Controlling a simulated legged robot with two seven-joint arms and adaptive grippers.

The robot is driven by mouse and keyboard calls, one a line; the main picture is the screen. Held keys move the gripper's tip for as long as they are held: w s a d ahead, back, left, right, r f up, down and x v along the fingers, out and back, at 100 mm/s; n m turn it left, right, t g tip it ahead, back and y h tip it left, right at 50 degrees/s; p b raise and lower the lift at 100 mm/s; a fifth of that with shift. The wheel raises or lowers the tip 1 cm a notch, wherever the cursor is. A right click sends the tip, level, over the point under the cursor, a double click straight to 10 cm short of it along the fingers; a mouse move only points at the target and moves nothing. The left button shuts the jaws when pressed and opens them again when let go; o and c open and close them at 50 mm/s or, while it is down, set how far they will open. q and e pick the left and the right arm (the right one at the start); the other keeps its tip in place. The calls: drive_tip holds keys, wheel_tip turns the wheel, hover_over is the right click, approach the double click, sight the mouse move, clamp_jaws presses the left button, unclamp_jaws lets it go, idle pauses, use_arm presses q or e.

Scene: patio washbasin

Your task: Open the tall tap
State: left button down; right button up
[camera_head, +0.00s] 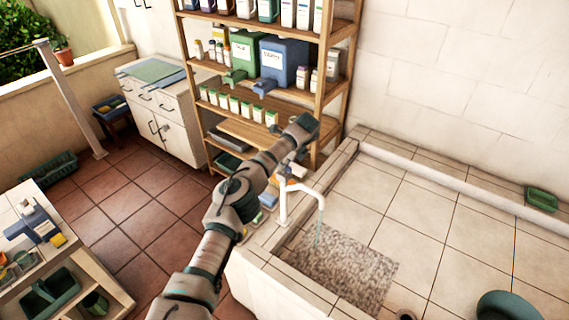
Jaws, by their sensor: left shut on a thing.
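The tall tap (283,207) is a white upright pipe with a spout bending over to the right, standing on the tiled rim of the washbasin. A thin bluish-green streak (318,234), like running water, hangs below the spout's end. My left arm reaches from the bottom edge up past the tap. My left gripper (290,172) points down behind the forearm at the top of the tap and is shut there on what seems to be the tap's handle. The handle and fingertips are mostly hidden by my arm and small in view. My right gripper is out of view.
The tiled basin (440,225) has a speckled mat (342,268) under the spout, a teal bowl (508,306) and a green dish (542,199). A wooden shelf (325,75) with bottles and canisters stands behind my wrist. A white cabinet (165,115) is farther left.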

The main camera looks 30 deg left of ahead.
use_arm(q)
drive_tip(key=shift+f, duration=0.15)
drive_tip(key=c, duration=1.1)
unclamp_jaws()
drive_tip(key=shift+w, duration=0.15)
drive_tip(key=shift+d+r, duration=0.1)
drive_tip(key=shift+r, duration=0.15)
drive_tip(key=v, duration=1.1)
drive_tip(key=shift+w+r, duration=0.2)
